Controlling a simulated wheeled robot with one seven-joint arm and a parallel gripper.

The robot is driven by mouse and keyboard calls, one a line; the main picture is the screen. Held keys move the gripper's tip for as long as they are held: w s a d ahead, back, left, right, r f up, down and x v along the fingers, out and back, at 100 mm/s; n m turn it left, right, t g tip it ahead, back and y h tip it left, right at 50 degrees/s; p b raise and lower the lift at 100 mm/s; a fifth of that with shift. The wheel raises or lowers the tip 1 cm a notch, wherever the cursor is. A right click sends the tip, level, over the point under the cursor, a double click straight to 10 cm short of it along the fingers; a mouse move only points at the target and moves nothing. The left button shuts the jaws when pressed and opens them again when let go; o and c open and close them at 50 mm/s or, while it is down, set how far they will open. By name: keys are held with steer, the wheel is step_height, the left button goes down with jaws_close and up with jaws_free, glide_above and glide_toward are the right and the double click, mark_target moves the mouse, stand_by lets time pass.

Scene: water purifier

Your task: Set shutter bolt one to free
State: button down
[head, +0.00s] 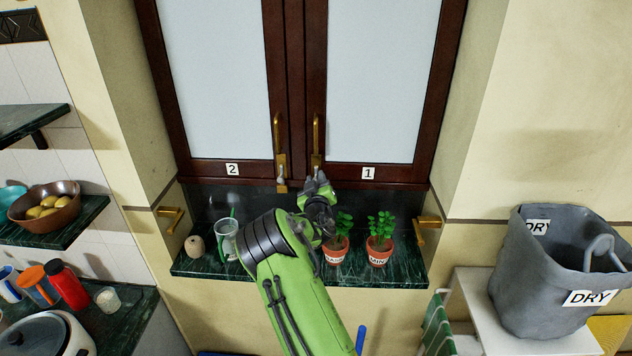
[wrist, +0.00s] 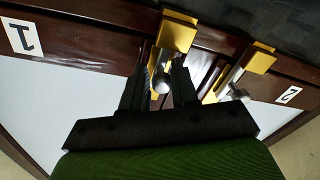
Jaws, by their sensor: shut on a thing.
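Shutter bolt one (head: 316,161) is a brass bolt low on the inner edge of the right shutter, the one labelled 1 (head: 368,173). In the wrist view, which is upside down, its brass plate (wrist: 177,34) and round metal knob (wrist: 161,86) show. My gripper (wrist: 162,74) has one finger on each side of the knob and is shut on it. In the head view my gripper (head: 318,184) is at the shutter's bottom edge and partly hides the bolt's lower end. I cannot tell the bolt's exact position.
Two potted plants (head: 335,251) (head: 379,256), a glass with a straw (head: 227,240) and a small vase (head: 195,247) stand on the green sill. Brass catches are on both side walls.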

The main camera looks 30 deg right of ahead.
mark_target(315, 163)
steer(key=shift+a, duration=0.1)
step_height(315, 163, up, 4)
steer(key=shift+f+p, duration=0.2)
steer(key=shift+p, duration=0.45)
steer(key=c, duration=1)
jaws_free()
steer(key=shift+w, duration=0.15)
steer(key=shift+a, duration=0.1)
steer(key=shift+f, duration=0.1)
steer(key=shift+s, duration=0.2)
steer(key=b+v, duration=0.7)
steer(key=v, duration=0.8)
steer(key=shift+s+a, duration=0.1)
steer(key=shift+s, duration=0.1)
